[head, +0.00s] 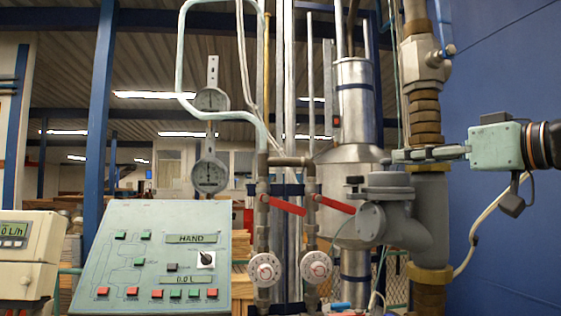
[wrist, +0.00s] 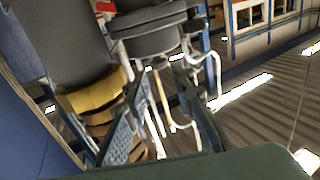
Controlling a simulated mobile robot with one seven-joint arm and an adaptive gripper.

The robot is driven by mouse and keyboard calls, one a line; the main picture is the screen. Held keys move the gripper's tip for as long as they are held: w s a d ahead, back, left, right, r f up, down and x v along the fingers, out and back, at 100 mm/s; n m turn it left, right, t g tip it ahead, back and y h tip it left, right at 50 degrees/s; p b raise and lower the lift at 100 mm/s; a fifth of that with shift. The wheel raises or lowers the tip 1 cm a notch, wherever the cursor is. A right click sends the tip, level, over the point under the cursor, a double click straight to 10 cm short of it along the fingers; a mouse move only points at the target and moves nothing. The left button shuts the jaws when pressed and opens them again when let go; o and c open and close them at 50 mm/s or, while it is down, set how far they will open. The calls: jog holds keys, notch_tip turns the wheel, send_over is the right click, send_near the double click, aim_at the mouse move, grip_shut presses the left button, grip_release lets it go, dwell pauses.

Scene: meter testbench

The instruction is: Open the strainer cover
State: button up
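The strainer is a grey casting (head: 408,232) on the vertical pipe at the right. Its round grey cover (head: 390,180) lies flat on top and looks closed. In the wrist view, which is turned over, the round cover (wrist: 148,20) shows at the top, beside the grey pipe body. My gripper (head: 390,158) reaches in from the right, with its fingertips just above the cover in the head view. In the wrist view my gripper (wrist: 162,90) has its two fingers apart with nothing between them. I cannot tell whether a finger touches the cover.
The vertical pipe with brown fittings (head: 425,108) stands close behind my fingers. A metal cylinder (head: 356,105) and two red-handled valves (head: 288,205) are left of the strainer. A control panel (head: 160,258) stands at the lower left. A blue wall (head: 515,245) bounds the right side.

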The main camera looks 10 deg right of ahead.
jog(key=p+x, duration=0.1)
jog(key=x, duration=0.5)
jog(key=shift+w, duration=0.1)
jog(key=shift+c, duration=0.3)
grip_shut()
